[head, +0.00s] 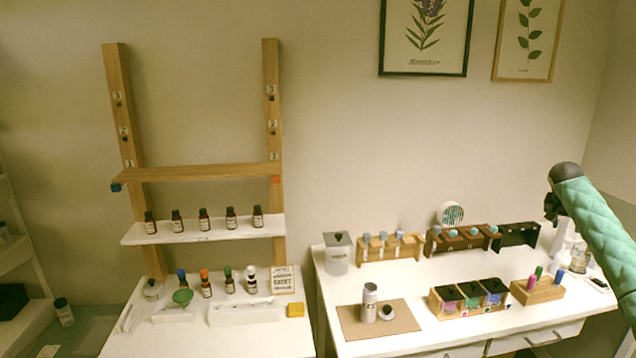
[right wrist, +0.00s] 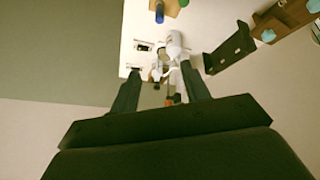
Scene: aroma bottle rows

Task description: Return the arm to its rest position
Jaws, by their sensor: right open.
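My right arm (head: 600,230) comes in from the right edge in the head view, in a green padded sleeve. My right gripper (head: 552,208) is raised over the right end of the right table, partly hidden by its wrist. In the right wrist view the fingers of my right gripper (right wrist: 160,82) stand apart. No object is held between them; the white bottle (right wrist: 174,45) and small items seen past them lie farther off on the table. My left gripper is not in view.
The right table (head: 430,325) holds wooden racks, a tray of colored vials (head: 538,290) and a steel bottle (head: 369,302) on a brown mat. A shelf (head: 205,230) with several dark bottles stands left. Open wall space lies left of my right gripper.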

